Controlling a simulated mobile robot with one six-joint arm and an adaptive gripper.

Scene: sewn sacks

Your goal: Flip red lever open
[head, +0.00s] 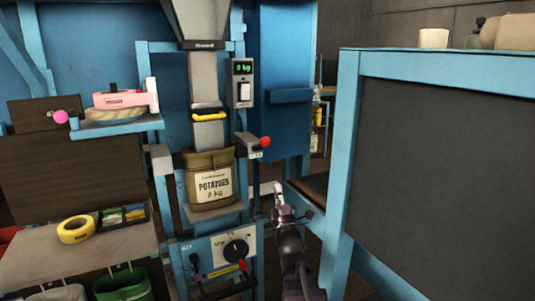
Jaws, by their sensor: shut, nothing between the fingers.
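A lever with a round red knob (265,142) sticks out to the right of the filling frame, beside the top of a brown potato sack (208,190). The sack stands upright under the grey chute (208,125), labelled "POTATOES 7 kg". My gripper (279,190) is below and slightly right of the red knob, apart from it in the picture. Its fingers are shut and empty, pointing up. How far it is from the lever in depth I cannot tell.
A blue-framed dark panel (440,150) fills the right side. A scale display (243,67) reads "0 kg". A lower panel has a black dial (236,250) and a small red handle (242,265). A side table (130,235) at left holds yellow tape (76,229).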

